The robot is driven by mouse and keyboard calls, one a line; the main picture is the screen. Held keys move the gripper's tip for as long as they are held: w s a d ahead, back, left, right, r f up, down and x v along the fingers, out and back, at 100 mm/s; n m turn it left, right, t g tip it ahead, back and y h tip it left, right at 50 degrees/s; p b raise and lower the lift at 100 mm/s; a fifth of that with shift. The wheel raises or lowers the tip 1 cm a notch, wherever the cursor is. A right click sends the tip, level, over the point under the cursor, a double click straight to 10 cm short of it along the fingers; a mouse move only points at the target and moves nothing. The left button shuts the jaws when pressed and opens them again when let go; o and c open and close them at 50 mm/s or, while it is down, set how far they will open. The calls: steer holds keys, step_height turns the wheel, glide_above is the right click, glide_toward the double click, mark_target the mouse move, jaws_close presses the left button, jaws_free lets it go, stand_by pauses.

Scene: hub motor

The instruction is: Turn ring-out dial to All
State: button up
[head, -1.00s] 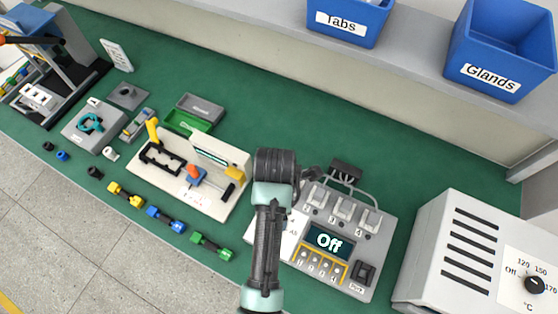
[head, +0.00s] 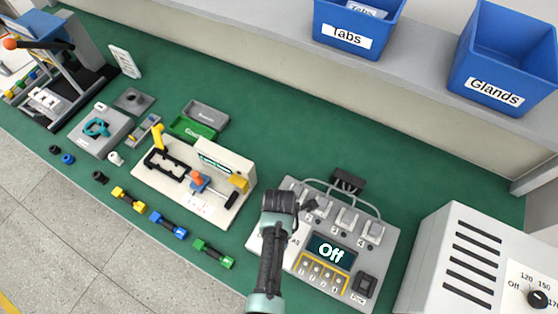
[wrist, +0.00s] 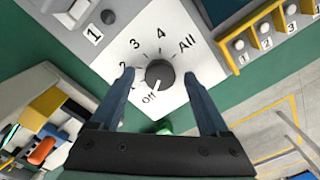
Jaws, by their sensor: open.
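The ring-out dial (wrist: 159,73) is a dark round knob on a white plate marked Off, several numbers and All. Its white pointer line is toward Off. My gripper (wrist: 159,76) is open, with one blue-grey finger on each side of the dial; I cannot tell whether either touches it. In that view my arm covers the dial and the gripper fingers.
Numbered terminals (head: 345,220) and a row of yellow-framed buttons (head: 322,273) flank the dial plate. A white fixture (head: 180,190) stands left of the panel, and a grey oven (head: 455,255) stands right. Open green bench lies behind the panel.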

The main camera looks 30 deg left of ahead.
steer(key=shift+c, duration=0.3)
jaws_close()
